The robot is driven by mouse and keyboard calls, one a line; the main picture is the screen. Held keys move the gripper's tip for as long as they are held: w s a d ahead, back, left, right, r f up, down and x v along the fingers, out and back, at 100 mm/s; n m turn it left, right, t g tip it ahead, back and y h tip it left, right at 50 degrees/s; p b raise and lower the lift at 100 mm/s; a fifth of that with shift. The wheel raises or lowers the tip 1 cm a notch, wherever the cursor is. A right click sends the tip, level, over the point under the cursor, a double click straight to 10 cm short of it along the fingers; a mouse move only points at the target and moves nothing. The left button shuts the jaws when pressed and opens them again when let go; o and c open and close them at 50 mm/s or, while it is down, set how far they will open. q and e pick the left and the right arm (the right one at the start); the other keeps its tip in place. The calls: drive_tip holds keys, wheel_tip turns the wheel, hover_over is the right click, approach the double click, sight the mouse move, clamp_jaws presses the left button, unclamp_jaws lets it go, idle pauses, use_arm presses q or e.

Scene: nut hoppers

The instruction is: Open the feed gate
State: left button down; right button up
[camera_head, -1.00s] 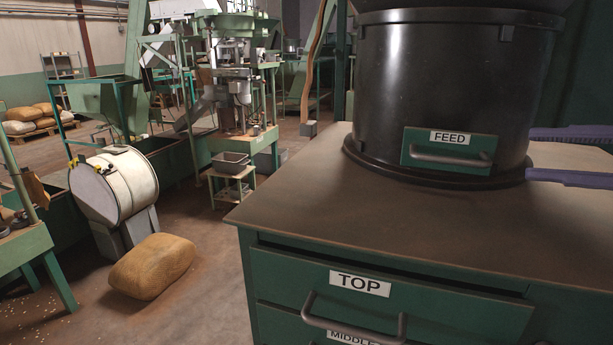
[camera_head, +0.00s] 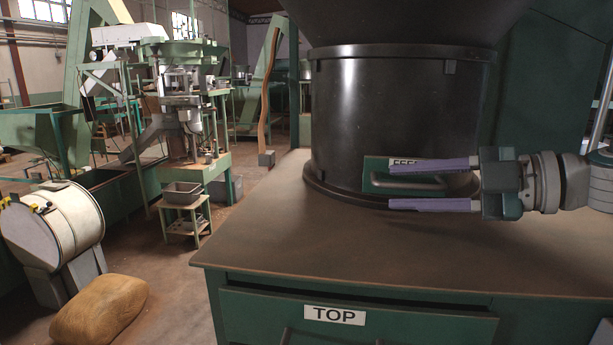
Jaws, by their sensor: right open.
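The feed gate (camera_head: 376,168) is a small green panel low on the front of the black hopper drum (camera_head: 385,110). It carries a partly covered FEED label and a grey bar handle (camera_head: 405,184). My right gripper (camera_head: 432,184) comes in from the right with its two purple fingers open. The upper finger passes in front of the label, and the lower one lies below the handle. The handle appears between the fingers in this view; whether it is touched I cannot tell. The gate looks flush with the drum. My left gripper is not in view.
The drum stands on a brown-topped green cabinet (camera_head: 270,225) with a drawer marked TOP (camera_head: 334,315). The cabinet top left of the drum is clear. On the floor to the left are a full sack (camera_head: 100,308) and a white drum (camera_head: 62,228).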

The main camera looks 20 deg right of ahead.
drive_tip(key=shift+w+a, duration=0.2)
drive_tip(key=shift+f, duration=0.1)
clamp_jaws()
idle(1.3)
